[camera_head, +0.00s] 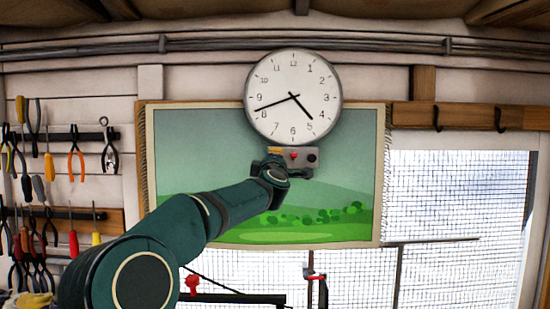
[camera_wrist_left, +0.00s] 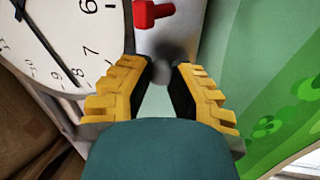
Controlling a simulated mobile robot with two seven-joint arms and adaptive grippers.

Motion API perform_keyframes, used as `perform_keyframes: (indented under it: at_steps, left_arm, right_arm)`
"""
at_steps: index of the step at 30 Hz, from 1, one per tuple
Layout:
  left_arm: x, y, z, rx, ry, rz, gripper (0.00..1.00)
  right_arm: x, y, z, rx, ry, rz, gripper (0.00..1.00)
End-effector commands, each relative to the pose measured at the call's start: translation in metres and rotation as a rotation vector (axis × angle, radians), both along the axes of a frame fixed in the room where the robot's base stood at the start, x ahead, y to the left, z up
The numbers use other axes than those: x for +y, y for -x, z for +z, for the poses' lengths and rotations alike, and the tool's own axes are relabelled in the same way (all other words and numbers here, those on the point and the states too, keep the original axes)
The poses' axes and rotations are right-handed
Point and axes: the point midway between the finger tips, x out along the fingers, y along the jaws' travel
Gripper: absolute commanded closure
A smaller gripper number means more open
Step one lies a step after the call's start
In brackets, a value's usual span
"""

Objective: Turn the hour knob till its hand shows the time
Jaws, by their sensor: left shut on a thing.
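A round white clock (camera_head: 280,78) hangs on the wall; its short hand points between 4 and 5, its long hand just past 8. Below it is a grey control box (camera_head: 303,150) with a red knob (camera_head: 294,155) in the middle and a black knob (camera_head: 312,157) at the right. My left gripper (camera_head: 272,160) is at the box's left end. In the left wrist view its yellow fingers (camera_wrist_left: 168,76) are shut around a blurred dark grey knob (camera_wrist_left: 172,66), mostly hidden. The red knob (camera_wrist_left: 150,14) is just beyond, apart from the fingers. My right gripper is out of view.
A green landscape hanging (camera_head: 200,140) is behind the box. Pliers and other tools (camera_head: 75,155) hang at the left. A wooden rail with hooks (camera_head: 470,115) and a mesh window (camera_head: 450,190) are at the right.

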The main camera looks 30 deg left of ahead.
Motion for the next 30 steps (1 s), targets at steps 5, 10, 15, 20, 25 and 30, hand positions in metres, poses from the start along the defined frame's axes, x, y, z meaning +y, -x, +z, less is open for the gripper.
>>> perform_keyframes:
  at_steps: [5, 10, 15, 20, 25, 30]
  left_arm:
    - [0.001, 0.001, 0.002, 0.019, -0.038, 0.001, 1.00]
    - [0.001, 0.001, 0.002, 0.017, -0.036, 0.002, 0.72]
    - [0.001, 0.001, 0.002, 0.018, -0.034, 0.002, 0.44]
    - [0.001, 0.001, 0.001, 0.018, -0.034, 0.001, 0.44]
    - [-0.001, 0.004, 0.000, 0.018, -0.033, 0.001, 0.44]
    - [-0.009, 0.019, -0.003, 0.019, -0.034, 0.001, 0.44]
  right_arm:
    - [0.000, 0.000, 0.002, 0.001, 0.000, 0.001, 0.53]
    - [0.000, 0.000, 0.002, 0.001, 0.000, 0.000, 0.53]
    - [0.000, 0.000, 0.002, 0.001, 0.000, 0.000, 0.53]
    - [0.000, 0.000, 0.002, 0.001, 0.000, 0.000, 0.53]
    - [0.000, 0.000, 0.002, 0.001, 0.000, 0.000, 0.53]
    - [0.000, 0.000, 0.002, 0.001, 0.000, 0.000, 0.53]
